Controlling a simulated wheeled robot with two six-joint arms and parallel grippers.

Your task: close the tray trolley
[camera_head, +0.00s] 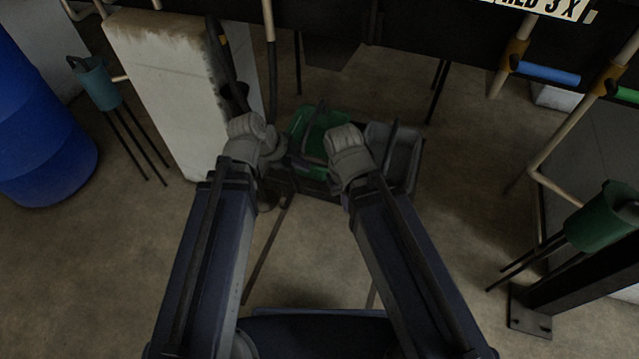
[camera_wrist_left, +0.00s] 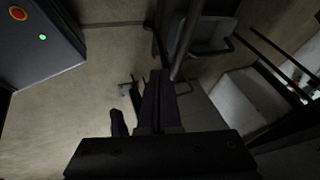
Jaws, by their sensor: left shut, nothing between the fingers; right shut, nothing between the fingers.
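The tray trolley is a low dark frame holding a green tray (camera_head: 318,150) and a grey tray (camera_head: 404,145), in the upper middle of the head view. My left gripper (camera_head: 250,135) is by the trolley's left side, close to a dark upright. My right gripper (camera_head: 347,148) is over the trolley, between the two trays. Both look shut and empty; my wrists hide the fingertips in the head view. In the left wrist view, my left gripper's dark fingers (camera_wrist_left: 158,98) are together, with a grey tray (camera_wrist_left: 207,35) beyond them. I cannot tell whether anything touches.
A stained white block (camera_head: 165,95) and a blue drum (camera_head: 40,135) stand at left. A dark bench or panel (camera_head: 400,30) spans the top. Pipes with a blue handle (camera_head: 548,73) and a green cylinder (camera_head: 600,217) are at right. The floor right of the trolley is clear.

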